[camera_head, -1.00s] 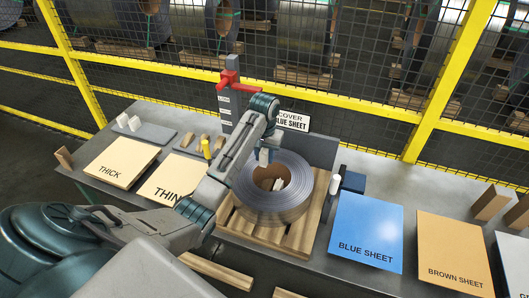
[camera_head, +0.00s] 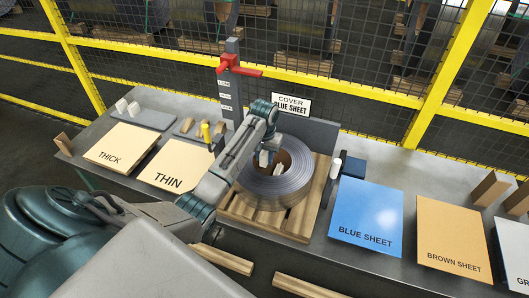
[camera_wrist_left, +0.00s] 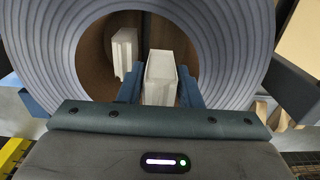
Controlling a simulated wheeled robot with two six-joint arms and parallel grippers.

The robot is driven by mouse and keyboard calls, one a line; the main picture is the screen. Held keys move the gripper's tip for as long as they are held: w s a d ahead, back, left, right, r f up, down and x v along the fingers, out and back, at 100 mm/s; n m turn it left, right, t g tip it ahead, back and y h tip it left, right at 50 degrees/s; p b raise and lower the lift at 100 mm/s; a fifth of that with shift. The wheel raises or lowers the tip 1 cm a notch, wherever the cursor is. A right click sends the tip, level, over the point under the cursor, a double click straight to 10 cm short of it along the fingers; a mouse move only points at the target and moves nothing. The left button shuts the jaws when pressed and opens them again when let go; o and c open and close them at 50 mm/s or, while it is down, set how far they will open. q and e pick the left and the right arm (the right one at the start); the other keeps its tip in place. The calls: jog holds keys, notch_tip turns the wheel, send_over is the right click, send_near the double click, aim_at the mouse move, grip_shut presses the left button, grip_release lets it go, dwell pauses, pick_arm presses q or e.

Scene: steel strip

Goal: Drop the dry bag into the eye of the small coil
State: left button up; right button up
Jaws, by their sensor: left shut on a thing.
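The small coil (camera_head: 300,185), a ring of blue-grey steel strip, lies flat on a wooden pallet with its eye facing up. My left gripper (camera_head: 270,157) points down at the eye. In the left wrist view its fingers (camera_wrist_left: 161,92) are shut on a white block-like dry bag (camera_wrist_left: 160,80), which is over or inside the eye; its exact height is hard to tell. A second white bag (camera_wrist_left: 124,55) shows in the eye beside it, apart from my fingers. The coil's brown inner wall surrounds both in that view. My right gripper is not in view.
The pallet (camera_head: 240,212) sits on a grey bench. Thick and thin boards (camera_head: 118,146) lie left, blue (camera_head: 365,215) and brown sheets right. A red-topped grey post (camera_head: 231,95) and a "cover blue sheet" sign (camera_head: 291,104) stand behind. Two white pieces (camera_head: 127,106) rest on a grey plate.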

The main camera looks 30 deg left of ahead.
pick_arm(q)
jog(key=shift+f+b, duration=0.4)
jog(key=shift+f, duration=1.4)
jog(key=o, duration=1.1)
jog(key=shift+d, duration=0.1)
jog(key=shift+c, duration=0.2)
jog(key=shift+r, duration=0.1)
